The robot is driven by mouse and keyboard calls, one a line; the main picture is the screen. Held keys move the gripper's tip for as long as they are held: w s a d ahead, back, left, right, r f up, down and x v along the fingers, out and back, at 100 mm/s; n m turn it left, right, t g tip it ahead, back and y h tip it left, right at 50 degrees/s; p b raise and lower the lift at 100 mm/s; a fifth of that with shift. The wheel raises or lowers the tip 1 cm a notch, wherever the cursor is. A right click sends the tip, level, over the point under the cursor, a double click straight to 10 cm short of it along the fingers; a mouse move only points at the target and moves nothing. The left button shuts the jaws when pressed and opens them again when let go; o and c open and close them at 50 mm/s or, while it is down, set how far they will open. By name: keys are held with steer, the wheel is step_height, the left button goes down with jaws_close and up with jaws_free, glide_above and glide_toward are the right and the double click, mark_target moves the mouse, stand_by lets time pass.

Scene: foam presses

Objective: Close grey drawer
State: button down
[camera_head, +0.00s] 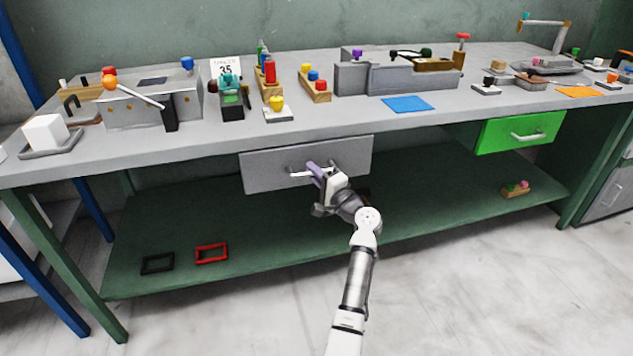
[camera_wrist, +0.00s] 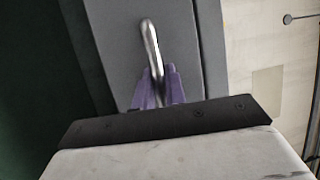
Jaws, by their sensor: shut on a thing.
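The grey drawer (camera_head: 262,173) hangs under the workbench top at the middle, and its front fills the upper part of the wrist view (camera_wrist: 115,35). Its metal handle (camera_wrist: 150,42) sticks out from the front. My gripper (camera_head: 314,169), with purple fingers (camera_wrist: 157,88), is shut on the handle; the fingers sit on either side of the bar. In the head view my gripper hides the right part of the handle. I cannot tell exactly how far the drawer is out.
A green drawer (camera_head: 500,135) sits under the bench to the right. The bench top (camera_head: 220,135) holds fixtures, blocks and a blue mat (camera_head: 408,104). The lower green shelf (camera_head: 270,240) has a black frame (camera_head: 157,264) and a red frame (camera_head: 211,254). The floor in front is clear.

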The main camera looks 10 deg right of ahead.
steer(key=shift+w+r, duration=0.2)
steer(key=c, duration=1.5)
jaws_free()
steer(key=shift+f, duration=0.1)
steer(key=shift+o, duration=0.2)
steer(key=shift+f, duration=0.1)
steer(key=shift+f, duration=0.1)
steer(key=b+v, duration=0.1)
steer(key=v, duration=1.2)
steer(key=shift+s+d, duration=0.15)
steer(key=shift+s, duration=0.25)
